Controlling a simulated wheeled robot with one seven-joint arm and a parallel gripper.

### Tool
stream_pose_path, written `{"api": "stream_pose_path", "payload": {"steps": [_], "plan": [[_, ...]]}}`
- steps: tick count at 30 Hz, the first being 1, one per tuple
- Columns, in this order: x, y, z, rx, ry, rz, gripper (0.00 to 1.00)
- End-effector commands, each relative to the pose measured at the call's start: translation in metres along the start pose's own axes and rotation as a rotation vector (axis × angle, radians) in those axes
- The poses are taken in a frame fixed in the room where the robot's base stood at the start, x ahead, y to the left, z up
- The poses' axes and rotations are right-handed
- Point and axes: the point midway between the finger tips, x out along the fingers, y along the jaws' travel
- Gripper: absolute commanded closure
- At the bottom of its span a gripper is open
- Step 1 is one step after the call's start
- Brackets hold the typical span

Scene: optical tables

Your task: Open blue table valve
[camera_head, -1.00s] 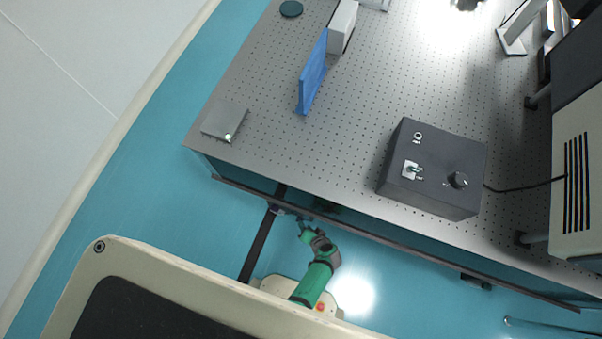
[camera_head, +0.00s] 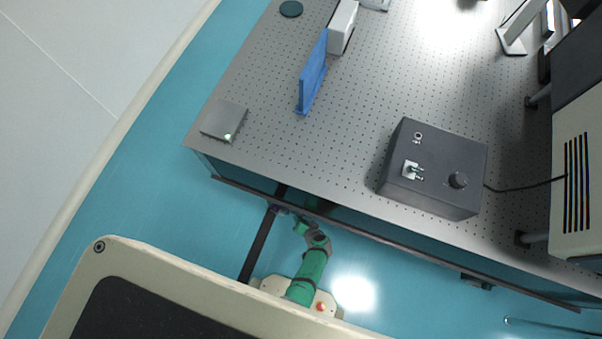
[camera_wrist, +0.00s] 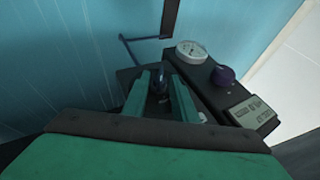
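In the wrist view, the two green fingers of my gripper (camera_wrist: 158,76) are apart. A small dark, bluish upright part (camera_wrist: 158,88), which looks like the valve handle, shows between them. I cannot tell whether the fingers touch it. It sits by a dark panel (camera_wrist: 205,84) that carries a round white gauge (camera_wrist: 190,52) and a purple knob (camera_wrist: 222,75). In the head view my gripper (camera_head: 291,216) is low beside the near edge of the optical table (camera_head: 270,165), partly under it. The valve cannot be made out there.
A grey control box with a screen (camera_wrist: 252,112) is at the right end of the panel. On the tabletop are a black box with a knob (camera_head: 435,165), a blue plate (camera_head: 312,75) and a flat grey device (camera_head: 225,121). A dark rail runs below the table edge.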

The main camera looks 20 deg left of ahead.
Motion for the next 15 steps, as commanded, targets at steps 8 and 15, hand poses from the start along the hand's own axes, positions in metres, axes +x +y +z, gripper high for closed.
{"api": "stream_pose_path", "payload": {"steps": [8, 15], "plan": [[-0.0001, 0.0000, 0.0000, 0.000, 0.000, 0.000, 1.00], [0.0006, 0.0033, 0.0010, 0.017, -0.007, -0.034, 1.00]]}}
